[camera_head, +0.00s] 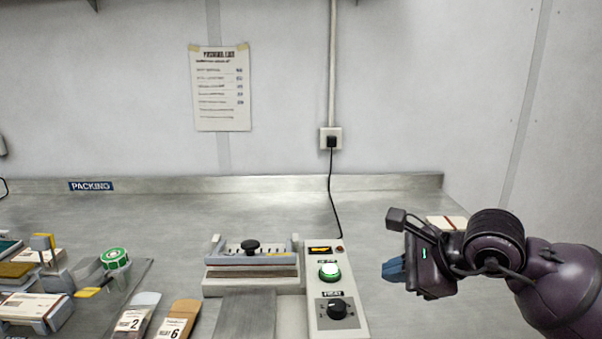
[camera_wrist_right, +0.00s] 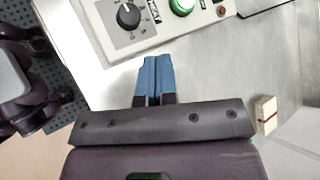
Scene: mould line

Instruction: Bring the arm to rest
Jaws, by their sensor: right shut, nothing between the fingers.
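My right gripper (camera_head: 393,270) comes in from the right in the head view, above the steel bench to the right of the machine's control box. Its blue fingers also show in the right wrist view (camera_wrist_right: 156,80), pressed together with nothing between them. The fingertips are apart from the control box (camera_head: 343,283), whose green button (camera_head: 329,271) and black knob (camera_head: 337,309) face up. My left gripper is not in the head view.
A sealing machine (camera_head: 251,261) with a black-knobbed bar stands mid-bench. Pouches (camera_head: 175,320), a green tape roll (camera_head: 115,258) and boxes (camera_head: 33,306) lie at the left. A small box (camera_head: 447,222) sits behind my right wrist, near the wall. Bench behind the machine is clear.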

